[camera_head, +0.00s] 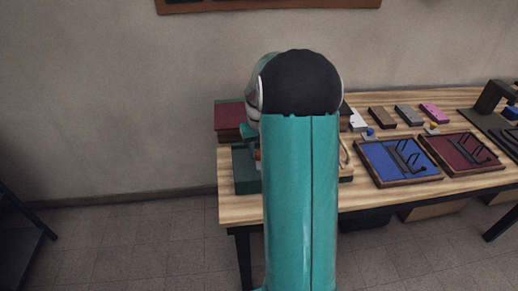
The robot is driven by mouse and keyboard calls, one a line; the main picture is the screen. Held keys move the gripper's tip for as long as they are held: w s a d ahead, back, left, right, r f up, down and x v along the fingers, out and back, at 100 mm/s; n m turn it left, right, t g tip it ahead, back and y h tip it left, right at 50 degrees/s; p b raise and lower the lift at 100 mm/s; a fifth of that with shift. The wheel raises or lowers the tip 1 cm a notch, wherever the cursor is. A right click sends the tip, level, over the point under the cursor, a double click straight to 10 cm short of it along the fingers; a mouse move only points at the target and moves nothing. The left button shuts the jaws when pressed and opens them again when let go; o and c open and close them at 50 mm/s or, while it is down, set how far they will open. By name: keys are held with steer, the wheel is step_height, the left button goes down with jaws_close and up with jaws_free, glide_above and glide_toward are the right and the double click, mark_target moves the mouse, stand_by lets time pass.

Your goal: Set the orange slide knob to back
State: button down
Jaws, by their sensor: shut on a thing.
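My large teal arm with its black joint fills the middle of the head view and covers the left part of the wooden table (230,208). My gripper is hidden behind the arm, so its jaws do not show. A small orange-red patch shows at the left edge of my arm, above a dark green block-like object (244,178). I cannot tell whether this patch is the orange slide knob. The slide's track and the knob's position along it are hidden.
A dark red box (228,117) stands at the table's back left. A blue tray (372,163) and a dark red tray (447,153) lie to the right of my arm. Brown (382,117), grey (409,115) and pink (434,113) blocks lie behind them. A dark stand (490,98) is at far right.

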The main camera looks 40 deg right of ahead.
steer(key=shift+w+a, duration=0.7)
steer(key=shift+a, duration=0.25)
steer(key=shift+w+a, duration=0.65)
steer(key=shift+a, duration=0.3)
steer(key=c, duration=1.1)
jaws_free()
steer(key=shift+a, duration=0.1)
steer(key=shift+o, duration=0.2)
steer(key=shift+r, duration=0.1)
steer(key=shift+r, duration=0.25)
step_height(320, 180, up, 13)
steer(key=shift+r, duration=0.1)
